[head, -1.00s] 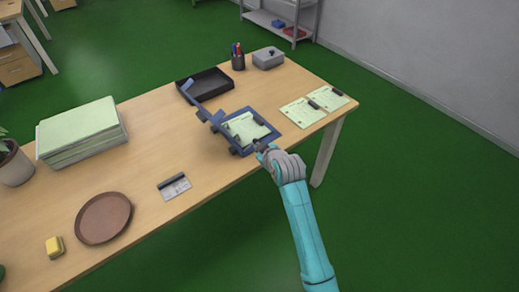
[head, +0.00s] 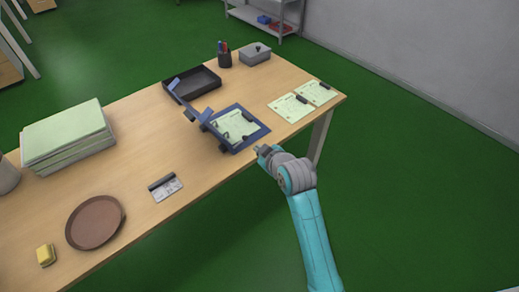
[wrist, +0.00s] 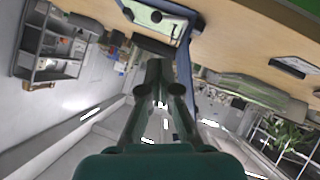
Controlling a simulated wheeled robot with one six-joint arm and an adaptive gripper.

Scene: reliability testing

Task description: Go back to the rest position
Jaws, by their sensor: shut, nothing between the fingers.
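My gripper (head: 262,151) is shut and empty. In the head view it is just off the front edge of the table, beside the blue frame-like fixture (head: 262,128) and apart from it. The fixture holds a pale green sheet (head: 236,126) and has a raised blue arm to its left. In the wrist view the gripper's closed fingers (wrist: 158,68) point up the picture toward the underside or edge of the table, with the fixture's blue edge (wrist: 183,65) near them.
The wooden table (head: 140,190) bears a black tray (head: 205,90), a pen cup (head: 224,58), a grey box (head: 255,53), two clipped sheets (head: 290,107), a paper stack (head: 65,135), a card (head: 167,190), a brown round tray (head: 95,222) and a yellow block (head: 46,255). Green floor right of the table is clear.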

